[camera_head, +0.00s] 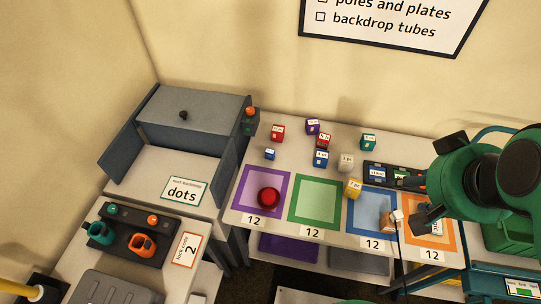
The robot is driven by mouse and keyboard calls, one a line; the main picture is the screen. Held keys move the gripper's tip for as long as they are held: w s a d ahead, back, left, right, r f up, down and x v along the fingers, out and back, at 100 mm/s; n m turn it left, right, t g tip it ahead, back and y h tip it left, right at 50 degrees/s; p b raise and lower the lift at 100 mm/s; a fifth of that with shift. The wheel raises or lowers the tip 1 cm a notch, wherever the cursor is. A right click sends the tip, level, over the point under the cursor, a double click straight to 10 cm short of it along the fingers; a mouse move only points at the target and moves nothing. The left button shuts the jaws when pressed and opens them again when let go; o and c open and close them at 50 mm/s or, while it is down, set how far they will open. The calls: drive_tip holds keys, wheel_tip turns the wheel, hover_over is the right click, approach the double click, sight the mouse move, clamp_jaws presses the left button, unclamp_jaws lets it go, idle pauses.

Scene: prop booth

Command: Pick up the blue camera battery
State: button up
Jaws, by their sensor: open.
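Several blue pieces could be the blue camera battery; their labels are too small to read. One blue piece with a white label (377,173) sits in a dark tray (368,164) at the table's back right. A blue cube (320,159) and a smaller blue block (270,154) stand on the table left of that tray. My gripper (428,184) is open at the right, its dark fingers to the right of the dark tray and over the orange square's area. Nothing shows between the fingers. My green arm hides part of the tray's right side.
Red, purple, teal, white and yellow blocks stand around the blue ones. A red round object (268,198) lies on the purple square (243,205); the green square (315,203) is bare.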

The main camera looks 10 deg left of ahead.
drive_tip(key=shift+c, duration=0.5)
drive_tip(key=w+a+f, duration=0.2)
drive_tip(key=w+a, duration=0.3)
drive_tip(key=w, duration=0.6)
drive_tip(key=m+g+y+b, duration=0.1)
drive_tip(key=m+g+b, duration=0.1)
drive_tip(key=g, duration=0.1)
hover_over(270, 152)
drive_tip(key=s+d, duration=0.1)
drive_tip(key=s, duration=0.2)
drive_tip(key=s+d+f+x, duration=0.1)
drive_tip(key=s+x, duration=0.2)
drive_tip(key=x, duration=1.2)
drive_tip(key=s+d+f+x, duration=0.15)
drive_tip(key=s+x, duration=0.25)
drive_tip(key=x, duration=1.2)
drive_tip(key=shift+s+d+r, duration=0.1)
drive_tip(key=shift+d+r, duration=0.25)
drive_tip(key=shift+r, duration=0.25)
drive_tip(key=shift+f, duration=0.1)
drive_tip(key=shift+b+x, duration=0.4)
drive_tip(key=shift+x, duration=3.85)
